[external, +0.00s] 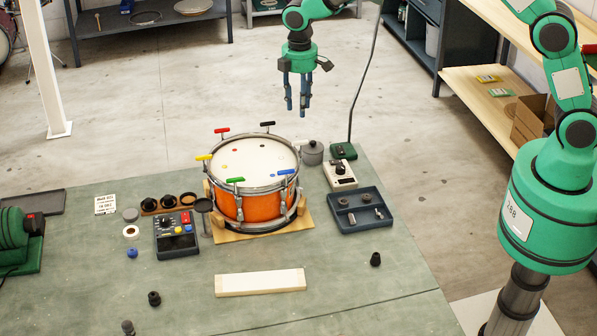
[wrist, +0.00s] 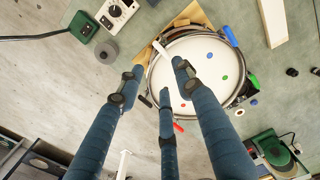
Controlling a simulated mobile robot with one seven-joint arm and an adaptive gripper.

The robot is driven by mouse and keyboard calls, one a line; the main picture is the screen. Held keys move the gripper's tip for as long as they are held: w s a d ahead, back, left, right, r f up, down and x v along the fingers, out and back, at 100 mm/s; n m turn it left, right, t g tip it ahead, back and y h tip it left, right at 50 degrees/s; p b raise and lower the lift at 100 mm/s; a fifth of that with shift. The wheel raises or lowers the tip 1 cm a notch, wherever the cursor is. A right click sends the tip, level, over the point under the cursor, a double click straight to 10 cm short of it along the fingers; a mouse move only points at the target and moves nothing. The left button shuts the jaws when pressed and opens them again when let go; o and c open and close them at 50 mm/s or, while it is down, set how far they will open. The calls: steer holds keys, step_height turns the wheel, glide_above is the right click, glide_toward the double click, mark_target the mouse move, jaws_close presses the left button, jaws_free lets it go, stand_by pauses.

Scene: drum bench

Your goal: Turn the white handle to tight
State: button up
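An orange drum (external: 245,202) with a white head and a metal rim stands on a wooden base on the bench. Coloured handles ring its rim. In the wrist view, a small white handle (wrist: 160,48) shows at the rim's upper left, near one fingertip in the picture. I cannot make it out clearly in the external view, nor tell how tight it is. My three-fingered gripper (external: 299,102) hangs above and behind the drum, fingers pointing down, apart and empty. In the wrist view, my gripper (wrist: 158,80) has its fingers spread across the drum's left side, touching nothing visible.
Black (external: 267,124), red (external: 222,130), yellow (external: 204,157), green (external: 235,180) and blue (external: 285,172) handles stand around the rim. A grey cylinder (external: 312,153), a dial box (external: 340,175) and a dark tray (external: 360,222) lie right of the drum.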

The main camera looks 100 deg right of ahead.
mark_target(300, 141)
steer(key=shift+f, duration=0.1)
step_height(300, 141, down, 14)
steer(key=shift+r+p, duration=0.2)
steer(key=shift+p, duration=0.45)
stand_by(0.3)
jaws_close()
